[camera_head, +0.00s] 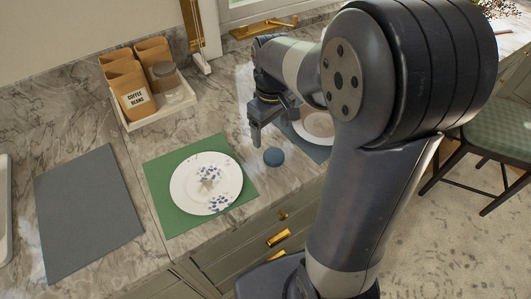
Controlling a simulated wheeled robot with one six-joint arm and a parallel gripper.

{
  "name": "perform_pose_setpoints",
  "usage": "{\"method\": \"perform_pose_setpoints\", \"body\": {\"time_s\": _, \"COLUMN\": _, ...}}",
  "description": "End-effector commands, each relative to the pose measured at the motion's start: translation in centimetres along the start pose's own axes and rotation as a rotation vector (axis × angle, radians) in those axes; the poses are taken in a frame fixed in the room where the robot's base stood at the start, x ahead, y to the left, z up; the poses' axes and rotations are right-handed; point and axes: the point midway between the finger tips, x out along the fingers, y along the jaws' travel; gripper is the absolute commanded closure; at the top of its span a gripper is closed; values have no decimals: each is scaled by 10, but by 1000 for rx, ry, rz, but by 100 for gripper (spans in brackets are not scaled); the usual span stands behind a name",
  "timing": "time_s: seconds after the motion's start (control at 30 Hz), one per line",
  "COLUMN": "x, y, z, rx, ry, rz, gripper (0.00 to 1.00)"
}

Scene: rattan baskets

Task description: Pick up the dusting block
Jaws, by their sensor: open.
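A small dark blue rounded block (273,156) sits on the marble counter near its front edge, right of the green placemat. It looks like the dusting block, though its exact shape is too small to tell. My gripper (274,124) is open and empty, pointing down, above and just behind the block in the picture. The fingers appear apart from the block. My arm comes in from the right and hides part of the counter.
A flowered white plate (190,190) lies on the green placemat (170,225). Another plate (318,124) on a blue-grey mat is partly behind my arm. A grey mat (88,215) lies at left. A white tray (190,97) with coffee bags and a jar stands behind. A green chair (500,135) is right.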

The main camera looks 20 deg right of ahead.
Motion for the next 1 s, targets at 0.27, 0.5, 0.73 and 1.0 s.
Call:
{"method": "perform_pose_setpoints", "body": {"time_s": 0.27, "x": 38, "y": 0, "z": 2, "rx": 1, "ry": -2, "rz": -1, "gripper": 21}}
{"method": "perform_pose_setpoints", "body": {"time_s": 0.5, "x": 60, "y": 1, "z": 6, "rx": 2, "ry": -5, "rz": -3, "gripper": 21}}
{"method": "perform_pose_setpoints", "body": {"time_s": 0.73, "x": 90, "y": 2, "z": 6, "rx": 1, "ry": -2, "rz": -1, "gripper": 21}}
{"method": "perform_pose_setpoints", "body": {"time_s": 1.0, "x": 94, "y": 2, "z": 6, "rx": 2, "ry": 1, "rz": 0, "gripper": 21}}
